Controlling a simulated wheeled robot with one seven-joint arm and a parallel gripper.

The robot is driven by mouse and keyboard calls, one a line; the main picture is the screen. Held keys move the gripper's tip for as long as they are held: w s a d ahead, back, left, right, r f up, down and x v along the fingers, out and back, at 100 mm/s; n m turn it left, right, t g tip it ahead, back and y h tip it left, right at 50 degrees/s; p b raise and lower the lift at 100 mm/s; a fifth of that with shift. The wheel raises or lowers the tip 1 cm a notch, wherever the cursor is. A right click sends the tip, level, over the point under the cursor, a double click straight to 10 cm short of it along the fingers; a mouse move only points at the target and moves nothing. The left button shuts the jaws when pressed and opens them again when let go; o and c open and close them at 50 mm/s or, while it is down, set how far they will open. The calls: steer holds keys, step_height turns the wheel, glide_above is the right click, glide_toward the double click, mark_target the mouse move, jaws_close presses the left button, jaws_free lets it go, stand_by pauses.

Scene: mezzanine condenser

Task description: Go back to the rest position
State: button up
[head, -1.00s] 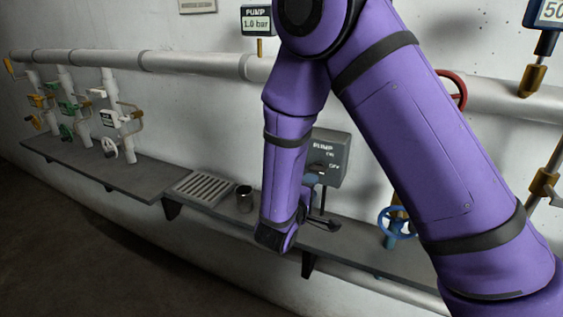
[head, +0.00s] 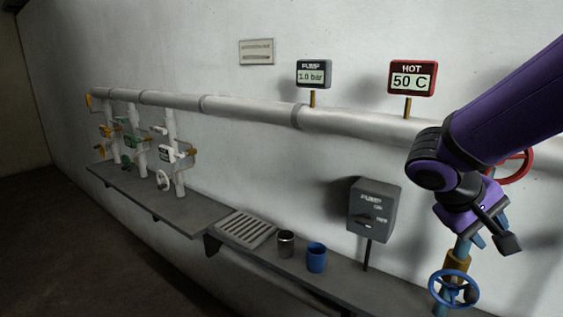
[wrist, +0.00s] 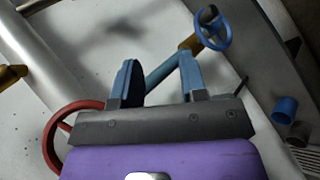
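My gripper (wrist: 157,68) is open in the wrist view, with its two blue fingers apart and nothing held between them. In the head view my gripper (head: 484,230) hangs at the right, in front of the wall pipe. A blue handwheel valve (head: 453,289) stands below it in the head view. In the wrist view the blue handwheel (wrist: 213,29) shows beyond the fingers, and its blue stem runs behind the gap between them. A red handwheel (head: 515,165) is partly hidden behind my arm; it also shows in the wrist view (wrist: 52,140), at the left.
A blue cup (head: 316,257) and a metal cup (head: 286,244) stand on the shelf beside a drain grate (head: 245,228). Several small valves (head: 168,152) are at the left. A HOT display (head: 411,78) reads 50 C.

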steer(key=s+a+r+m+t+y, duration=0.1)
steer(key=s+a+r+t+y, duration=0.3)
steer(key=s+r+y, duration=0.3)
steer(key=s+t+y, duration=0.1)
steer(key=s, duration=0.2)
steer(key=shift+s+a+r+y, duration=0.2)
steer(key=shift+s+r+y, duration=0.1)
steer(key=shift+y, duration=0.1)
